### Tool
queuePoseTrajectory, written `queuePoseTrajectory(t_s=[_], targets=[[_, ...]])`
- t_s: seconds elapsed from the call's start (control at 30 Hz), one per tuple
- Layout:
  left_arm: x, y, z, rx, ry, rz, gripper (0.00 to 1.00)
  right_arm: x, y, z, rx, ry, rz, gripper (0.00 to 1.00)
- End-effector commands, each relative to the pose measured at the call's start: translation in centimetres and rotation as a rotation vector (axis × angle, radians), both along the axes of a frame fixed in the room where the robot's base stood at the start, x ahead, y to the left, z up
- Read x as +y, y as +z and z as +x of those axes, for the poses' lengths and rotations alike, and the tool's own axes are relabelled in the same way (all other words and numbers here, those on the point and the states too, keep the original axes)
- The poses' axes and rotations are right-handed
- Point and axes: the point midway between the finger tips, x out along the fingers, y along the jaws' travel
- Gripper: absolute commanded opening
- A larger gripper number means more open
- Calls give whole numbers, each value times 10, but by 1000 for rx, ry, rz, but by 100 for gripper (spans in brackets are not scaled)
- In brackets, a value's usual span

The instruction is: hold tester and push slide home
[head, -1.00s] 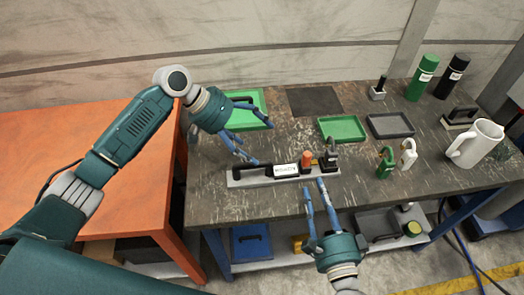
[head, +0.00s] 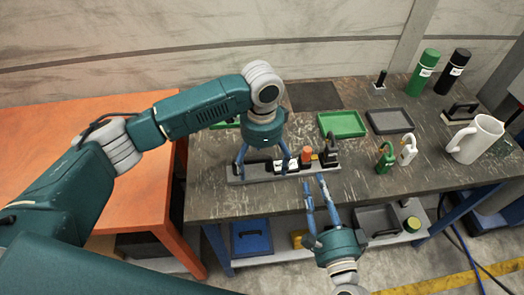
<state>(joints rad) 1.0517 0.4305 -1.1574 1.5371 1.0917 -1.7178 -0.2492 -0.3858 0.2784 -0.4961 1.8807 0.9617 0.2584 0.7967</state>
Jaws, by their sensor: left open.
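The tester, a black bar with a white label (head: 291,166), lies along a narrow grey base (head: 245,180) near the front of the bench. At the base's right end are an orange cylinder (head: 307,156) and a dark upright block (head: 329,153). I cannot tell which part is the slide. My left gripper (head: 262,169) is open, pointing down, with its fingers at the tester's left and middle, partly hiding it. I cannot tell whether they touch it. My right gripper (head: 315,184) is in front of the base's right end, its fingertips apart with nothing visible between them.
A green tray (head: 342,124) and a dark tray (head: 389,122) lie behind. Two bottles stand at the back right. My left arm hides most of another green tray.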

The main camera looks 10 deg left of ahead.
Motion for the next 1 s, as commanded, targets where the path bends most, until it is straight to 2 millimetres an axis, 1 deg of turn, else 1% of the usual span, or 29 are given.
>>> queuePoseTrajectory(t_s=[0.03,0.1,0.3,0.43,0.67,0.7,0.97,1.0], targets=[[0,-9,0,2,0,-1,89,0,0,0,0,0,0,31],[0,-20,-1,1,0,0,89,0,0,0,0,0,0,31],[0,-39,0,1,1,-1,89,0,0,0,0,0,0,31],[-1,-43,0,-1,1,-2,89,0,0,0,0,0,0,31],[-1,-43,0,-1,1,-3,89,0,0,0,0,0,0,31],[-1,-43,0,-1,1,-3,81,0,0,0,0,0,0,31],[-1,-43,0,-1,1,-3,29,0,0,0,0,0,0,31],[-1,-43,0,-1,1,-3,21,0,0,0,0,0,0,31]])
